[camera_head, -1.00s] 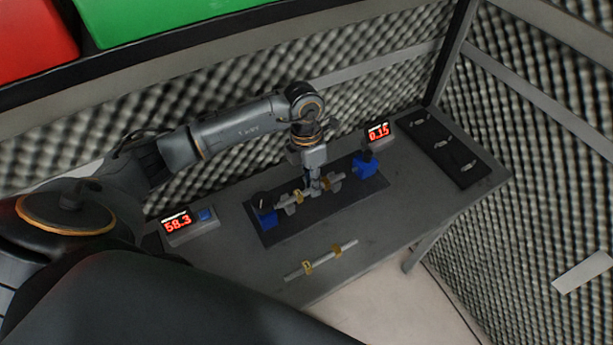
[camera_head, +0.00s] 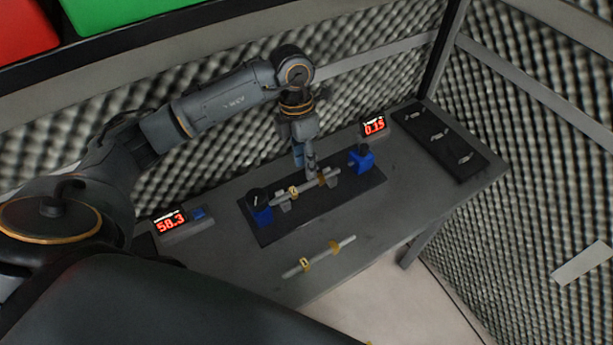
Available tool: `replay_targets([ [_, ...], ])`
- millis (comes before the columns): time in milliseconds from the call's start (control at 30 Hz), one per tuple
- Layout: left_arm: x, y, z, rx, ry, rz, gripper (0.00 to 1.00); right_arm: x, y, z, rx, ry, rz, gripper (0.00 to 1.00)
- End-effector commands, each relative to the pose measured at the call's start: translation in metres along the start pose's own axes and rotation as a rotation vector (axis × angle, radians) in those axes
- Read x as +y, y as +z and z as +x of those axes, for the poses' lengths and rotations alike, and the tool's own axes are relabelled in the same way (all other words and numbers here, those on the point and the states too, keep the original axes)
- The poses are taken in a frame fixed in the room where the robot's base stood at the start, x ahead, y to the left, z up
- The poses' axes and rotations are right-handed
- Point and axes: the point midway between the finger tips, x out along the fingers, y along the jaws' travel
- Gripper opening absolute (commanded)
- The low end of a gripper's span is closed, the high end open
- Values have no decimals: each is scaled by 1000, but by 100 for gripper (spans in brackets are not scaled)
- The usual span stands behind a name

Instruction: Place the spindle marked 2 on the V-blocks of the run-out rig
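The run-out rig's dark base plate (camera_head: 346,207) lies on the grey table. A grey spindle (camera_head: 306,187) with gold collars lies along the rig, between its two blue blocks. It appears to rest on the small grey V-blocks (camera_head: 284,206), partly hidden under it. A second similar spindle (camera_head: 335,247) lies on the bare table in front. The numbers on both spindles are too small to read. My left gripper (camera_head: 311,176) points down at the middle of the rig spindle, its tips close above or behind it. Its finger gap cannot be made out. My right gripper is not visible.
A display reading 58.3 (camera_head: 172,222) stands left of the rig, and one reading 0.15 (camera_head: 374,125) behind it. A black tray (camera_head: 448,146) with several small metal parts lies at the table's right end. Foam walls (camera_head: 530,150) close in the back and right.

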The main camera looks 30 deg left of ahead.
Motion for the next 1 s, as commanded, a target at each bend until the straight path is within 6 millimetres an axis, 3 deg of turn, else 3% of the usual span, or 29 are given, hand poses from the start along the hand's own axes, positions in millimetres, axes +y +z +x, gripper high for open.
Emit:
replay_targets([
  [200,1,1,-42,-4,2,0,37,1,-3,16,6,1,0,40],
  [400,0,0,-62,0,1,-1,37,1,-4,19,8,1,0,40],
  [1000,0,0,-65,1,-1,-1,37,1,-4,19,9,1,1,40],
])
